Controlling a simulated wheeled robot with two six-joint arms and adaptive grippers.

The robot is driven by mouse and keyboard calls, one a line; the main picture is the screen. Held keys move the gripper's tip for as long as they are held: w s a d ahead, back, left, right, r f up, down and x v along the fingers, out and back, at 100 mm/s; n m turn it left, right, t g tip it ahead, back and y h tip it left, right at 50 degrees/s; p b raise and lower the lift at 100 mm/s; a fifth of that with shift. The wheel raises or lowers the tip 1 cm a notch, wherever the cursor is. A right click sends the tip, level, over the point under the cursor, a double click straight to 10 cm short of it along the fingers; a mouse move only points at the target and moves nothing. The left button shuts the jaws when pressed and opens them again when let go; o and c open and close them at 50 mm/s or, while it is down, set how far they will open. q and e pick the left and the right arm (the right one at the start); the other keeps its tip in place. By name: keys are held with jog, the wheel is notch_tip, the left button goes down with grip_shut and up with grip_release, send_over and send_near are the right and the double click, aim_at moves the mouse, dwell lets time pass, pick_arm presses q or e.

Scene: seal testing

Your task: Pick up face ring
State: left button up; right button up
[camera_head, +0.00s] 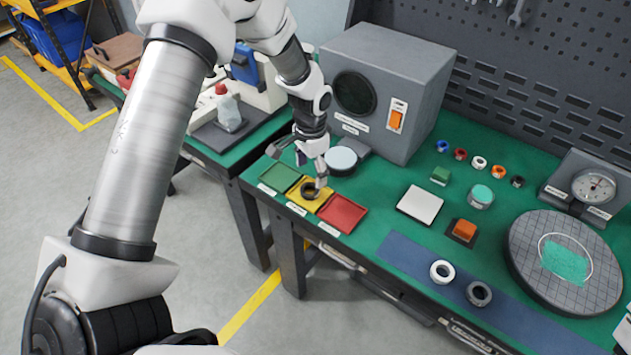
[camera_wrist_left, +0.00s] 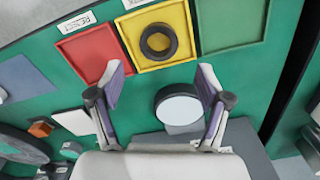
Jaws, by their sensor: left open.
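A dark ring (camera_head: 308,197) lies flat in the yellow tray (camera_head: 324,207); it also shows in the left wrist view (camera_wrist_left: 145,43). A white ring (camera_head: 434,272) and a dark grey ring (camera_head: 470,294) lie on the blue strip at the front of the bench. The pictures do not label which is the face ring. My left gripper (camera_head: 299,166) is open and empty above the trays, close to the yellow one. In the left wrist view its fingers (camera_wrist_left: 160,80) are spread, with the dark ring beyond them. My right gripper is not in view.
A green tray (camera_head: 279,177) and a red tray (camera_head: 343,213) flank the yellow one. A pale round plate (camera_head: 341,159) and a grey box (camera_head: 390,80) stand just behind. A round gridded plate (camera_head: 530,255) and several small coloured rings are farther right.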

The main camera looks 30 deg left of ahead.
aim_at(310, 193)
pick_arm(q)
jog(key=f, duration=0.1)
jog(key=f+p, duration=0.1)
jog(key=f, duration=0.3)
jog(key=shift+s+f, duration=0.25)
jog(key=shift+s, duration=0.05)
jog(key=shift+w+f, duration=0.1)
jog(key=shift+f, duration=0.1)
jog(key=shift+r, duration=0.1)
jog(key=shift+c, duration=0.7)
jog(key=shift+s, duration=0.2)
jog(key=c, duration=1)
jog(key=shift+r, duration=0.1)
